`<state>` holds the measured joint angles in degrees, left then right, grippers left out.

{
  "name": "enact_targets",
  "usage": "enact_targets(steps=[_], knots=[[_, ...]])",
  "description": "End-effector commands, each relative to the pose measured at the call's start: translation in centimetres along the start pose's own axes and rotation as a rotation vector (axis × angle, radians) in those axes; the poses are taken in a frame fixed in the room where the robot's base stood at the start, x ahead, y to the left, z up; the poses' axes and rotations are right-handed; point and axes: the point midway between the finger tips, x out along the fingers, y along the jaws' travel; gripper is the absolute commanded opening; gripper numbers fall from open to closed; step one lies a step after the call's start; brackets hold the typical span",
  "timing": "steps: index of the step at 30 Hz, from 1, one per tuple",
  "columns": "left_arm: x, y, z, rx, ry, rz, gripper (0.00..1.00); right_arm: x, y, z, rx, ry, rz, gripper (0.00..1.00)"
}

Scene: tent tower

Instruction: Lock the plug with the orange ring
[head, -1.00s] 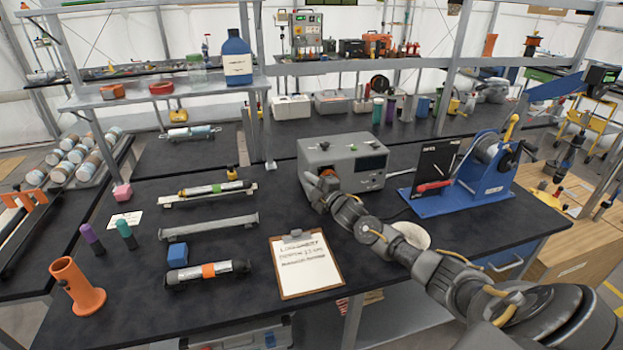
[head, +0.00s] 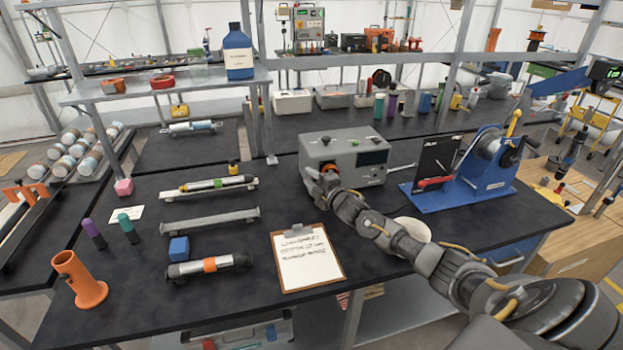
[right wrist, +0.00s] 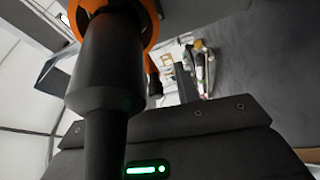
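The grey box (head: 348,152) stands on the dark bench in the head view, with a dark display on its front. My right gripper (head: 323,183) is at the left part of the box's front, small and partly hidden by my own wrist. A bit of orange shows there. In the right wrist view, a dark tapered plug (right wrist: 108,62) runs upward to the orange ring (right wrist: 150,20), which is cut off by the top edge. The ring surrounds the plug's upper end. The fingertips are not clear, so I cannot tell whether they grip the ring. My left gripper is not in view.
A blue stand with a crank (head: 480,180) is right of the box. A clipboard (head: 307,258) lies in front. Tubes on rails (head: 210,187), a blue block (head: 179,248) and an orange holder (head: 80,280) are to the left. A shelf post (head: 268,125) rises behind.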

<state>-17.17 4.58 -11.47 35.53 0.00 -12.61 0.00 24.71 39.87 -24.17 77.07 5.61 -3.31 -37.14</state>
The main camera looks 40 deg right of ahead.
Motion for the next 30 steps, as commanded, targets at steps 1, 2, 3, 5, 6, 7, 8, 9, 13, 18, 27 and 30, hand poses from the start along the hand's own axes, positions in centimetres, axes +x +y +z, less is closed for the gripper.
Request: enact_targets(steps=[1, 2, 3, 5, 6, 7, 8, 9, 13, 18, 27, 30], knots=[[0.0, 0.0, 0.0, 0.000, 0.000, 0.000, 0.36, 0.0, 0.1, 0.0, 0.000, 0.000, 0.002, 0.35], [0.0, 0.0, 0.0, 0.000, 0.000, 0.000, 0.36, 0.0, 0.1, 0.0, 0.000, 0.000, 0.002, 0.35], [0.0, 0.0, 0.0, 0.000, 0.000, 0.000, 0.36, 0.0, 0.1, 0.0, 0.000, 0.000, 0.002, 0.35], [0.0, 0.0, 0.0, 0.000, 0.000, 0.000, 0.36, 0.0, 0.1, 0.0, 0.000, 0.000, 0.003, 0.35], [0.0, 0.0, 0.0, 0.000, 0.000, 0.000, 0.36, 0.0, 0.2, 0.0, 0.000, 0.000, 0.003, 0.35], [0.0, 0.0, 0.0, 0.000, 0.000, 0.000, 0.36, 0.0, 0.2, 0.0, 0.000, 0.000, 0.004, 0.35], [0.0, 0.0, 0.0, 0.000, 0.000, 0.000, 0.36, 0.0, 0.2, 0.0, 0.000, 0.000, 0.004, 0.35], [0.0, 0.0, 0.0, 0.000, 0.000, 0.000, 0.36, -0.1, 0.1, 0.0, 0.000, 0.000, 0.003, 0.35], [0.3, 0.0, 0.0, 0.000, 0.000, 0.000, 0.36, -1.2, 0.0, 0.1, -0.001, -0.001, 0.003, 0.35], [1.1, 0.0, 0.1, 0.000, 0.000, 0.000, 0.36, -4.5, -0.3, 0.1, -0.002, 0.001, 0.001, 0.35], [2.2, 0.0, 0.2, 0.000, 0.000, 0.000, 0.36, -9.6, -0.1, 0.1, -0.001, 0.001, 0.001, 0.35], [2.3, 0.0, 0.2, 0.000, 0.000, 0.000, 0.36, -10.4, 0.0, 0.1, 0.000, 0.000, 0.002, 0.35]])
